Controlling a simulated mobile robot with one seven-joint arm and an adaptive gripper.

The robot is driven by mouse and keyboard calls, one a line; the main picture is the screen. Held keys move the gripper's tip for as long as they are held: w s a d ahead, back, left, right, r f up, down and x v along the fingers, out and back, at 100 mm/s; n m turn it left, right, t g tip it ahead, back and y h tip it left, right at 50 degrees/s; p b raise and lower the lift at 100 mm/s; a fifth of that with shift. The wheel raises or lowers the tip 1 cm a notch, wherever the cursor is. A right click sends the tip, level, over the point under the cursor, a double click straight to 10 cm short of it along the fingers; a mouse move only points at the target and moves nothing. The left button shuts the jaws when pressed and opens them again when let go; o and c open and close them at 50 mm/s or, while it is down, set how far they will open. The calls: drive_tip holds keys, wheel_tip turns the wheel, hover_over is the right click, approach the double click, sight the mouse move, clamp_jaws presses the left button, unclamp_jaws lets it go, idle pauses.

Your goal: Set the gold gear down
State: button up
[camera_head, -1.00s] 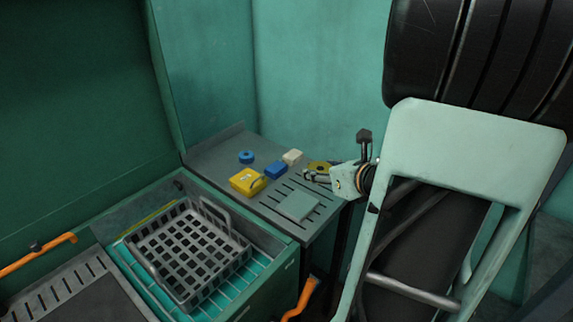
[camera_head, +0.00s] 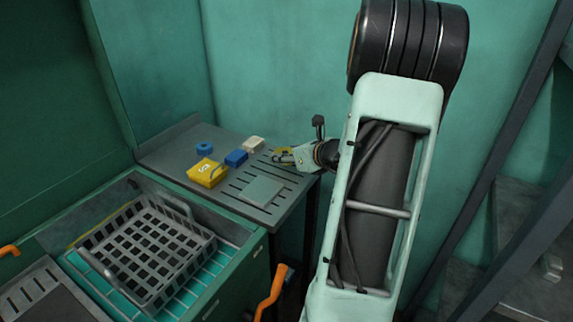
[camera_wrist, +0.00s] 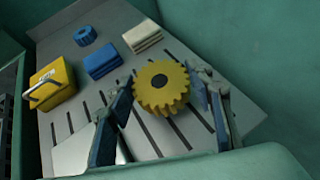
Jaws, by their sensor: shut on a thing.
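The gold gear (camera_wrist: 155,88) has a toothed rim and a dark centre hole. My gripper (camera_wrist: 160,84) is shut on it, with one blue-padded finger on each side. In the head view, my gripper (camera_head: 279,158) is at the right end of the grey slotted bench (camera_head: 185,141), and a bit of the gear (camera_head: 283,150) shows yellow there. I cannot tell whether the gear touches the bench top.
On the bench are a blue round part (camera_head: 204,148), a yellow box with a handle (camera_head: 207,173), a blue block (camera_head: 236,158), a cream block (camera_head: 253,144) and a pale square plate (camera_head: 262,191). A grey basket (camera_head: 190,226) stands lower left. Slotted bench surface near the gear is bare.

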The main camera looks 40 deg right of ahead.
drive_tip(key=shift+f+b, duration=0.7)
drive_tip(key=shift+f, duration=0.6)
drive_tip(key=shift+f, duration=0.1)
drive_tip(key=o, duration=1.3)
drive_tip(key=shift+f, duration=0.2)
drive_tip(key=o, duration=0.5)
drive_tip(key=shift+s+r, duration=0.1)
